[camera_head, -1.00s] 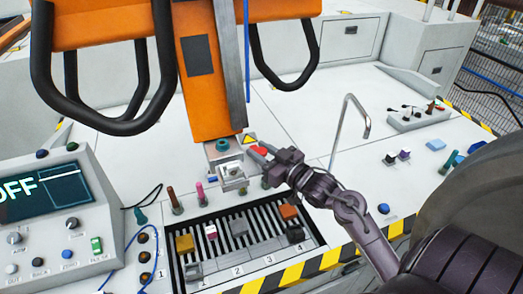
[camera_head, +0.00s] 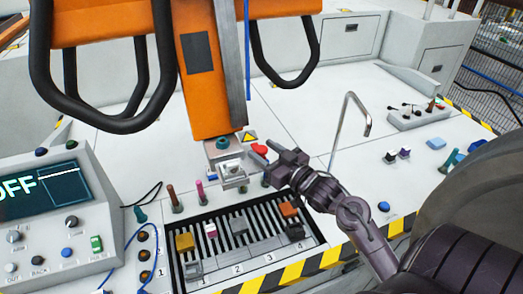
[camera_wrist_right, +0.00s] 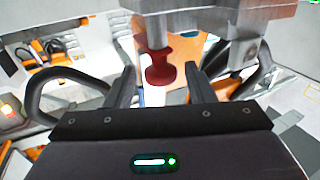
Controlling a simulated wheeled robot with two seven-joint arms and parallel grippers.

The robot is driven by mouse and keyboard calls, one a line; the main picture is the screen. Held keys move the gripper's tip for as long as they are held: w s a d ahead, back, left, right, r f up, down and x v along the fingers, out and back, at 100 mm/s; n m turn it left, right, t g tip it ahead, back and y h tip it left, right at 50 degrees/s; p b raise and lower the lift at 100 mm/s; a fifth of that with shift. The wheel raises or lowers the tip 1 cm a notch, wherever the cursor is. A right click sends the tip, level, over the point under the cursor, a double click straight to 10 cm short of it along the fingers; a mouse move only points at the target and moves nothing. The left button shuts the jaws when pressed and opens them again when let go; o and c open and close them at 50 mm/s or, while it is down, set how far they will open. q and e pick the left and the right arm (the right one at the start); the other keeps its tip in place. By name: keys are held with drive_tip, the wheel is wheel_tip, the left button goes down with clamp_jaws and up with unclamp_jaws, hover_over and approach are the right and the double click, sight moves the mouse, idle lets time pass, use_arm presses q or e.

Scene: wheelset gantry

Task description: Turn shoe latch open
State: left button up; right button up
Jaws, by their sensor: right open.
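The red shoe latch (camera_head: 259,149) sits beside the metal shoe at the lower end of the orange column (camera_head: 205,90). My right gripper (camera_head: 263,167) is open and just below and right of the latch in the head view. In the right wrist view the red latch (camera_wrist_right: 160,66) shows as a knob hanging below a grey metal block. It appears between the two dark fingers of my right gripper (camera_wrist_right: 161,87), with gaps on both sides; I cannot tell how deep it lies. My left gripper is not in view.
Below the shoe is a slotted rack (camera_head: 238,245) with several coloured blocks in numbered lanes. A control box (camera_head: 45,225) reading OFF stands at the left. A bent metal rod (camera_head: 342,130) rises right of my gripper. Black loop handles (camera_head: 160,70) hang at the upper left.

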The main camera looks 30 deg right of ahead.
drive_tip(key=s, duration=0.1)
drive_tip(key=s+b, duration=0.1)
drive_tip(key=s, duration=0.3)
drive_tip(key=shift+s+d+f+b, duration=0.1)
drive_tip(key=shift+s+d+b, duration=0.15)
drive_tip(key=shift+d+b, duration=0.1)
drive_tip(key=shift+s, duration=0.35)
